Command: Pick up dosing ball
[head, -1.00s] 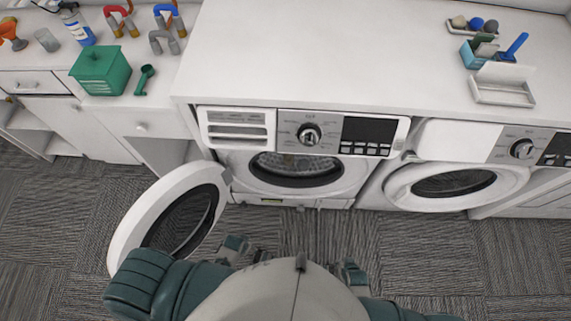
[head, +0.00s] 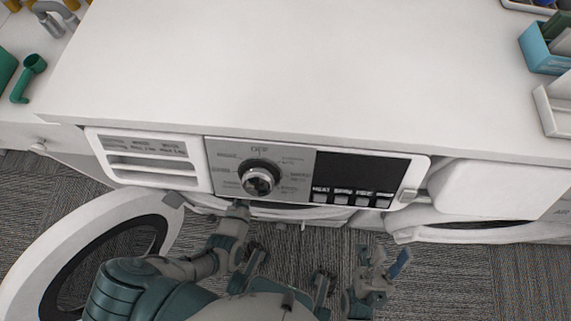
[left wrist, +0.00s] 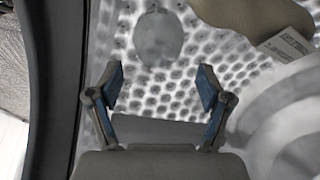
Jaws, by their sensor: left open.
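In the left wrist view, a round, greyish, see-through ball (left wrist: 157,40), which looks like the dosing ball, rests against the perforated drum wall (left wrist: 120,45). My left gripper (left wrist: 160,80) is open and empty, with its blue-padded fingers spread below the ball in the picture and not touching it. In the head view my left arm reaches into the front of the washer (head: 262,172), and the fingers are hidden under its front edge. My right gripper (head: 383,262) is outside, in front of the washer, and looks open and empty.
A beige cloth with a white label (left wrist: 250,22) lies in the drum at upper right. The round door (head: 150,215) stands open at left. The white countertop (head: 300,70) overhangs the washer. A green scoop (head: 28,78) and blue box (head: 548,48) sit at its sides.

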